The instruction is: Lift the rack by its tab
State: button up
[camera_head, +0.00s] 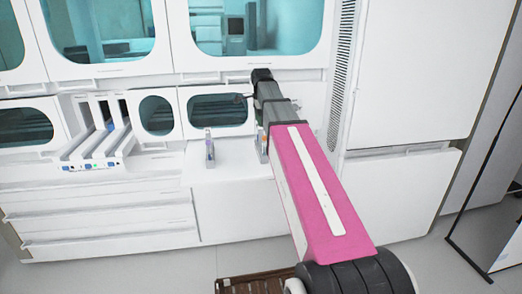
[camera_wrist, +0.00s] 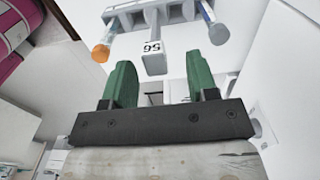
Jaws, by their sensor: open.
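In the wrist view the white rack (camera_wrist: 185,12) is at the top, cut off by the frame edge. Its pale tab (camera_wrist: 153,62) carries a dark printed label and points toward my gripper. My gripper (camera_wrist: 161,64) has green fingers, spread apart and empty. The tab shows in the gap between the fingertips, with space on both sides; its exact depth is hard to tell. An orange-ended tube (camera_wrist: 101,52) sits in the rack on the left and a blue-grey-ended tube (camera_wrist: 219,33) on the right. In the head view my gripper is not clearly visible.
In the head view a small upright tube holder (camera_head: 209,150) stands on the white counter (camera_head: 225,173). Another item (camera_head: 262,147) is partly hidden by my arm. A slotted white unit (camera_head: 95,150) stands at left. Windowed cabinets rise behind; a tall white cabinet (camera_head: 420,75) is right.

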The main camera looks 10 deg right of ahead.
aim_at(262, 130)
jog(key=shift+s+d+f, duration=0.1)
jog(key=shift+s+f, duration=0.05)
jog(key=shift+f, duration=1.15)
jog(key=shift+s+d+f, duration=0.1)
jog(key=shift+f, duration=1.2)
grip_shut()
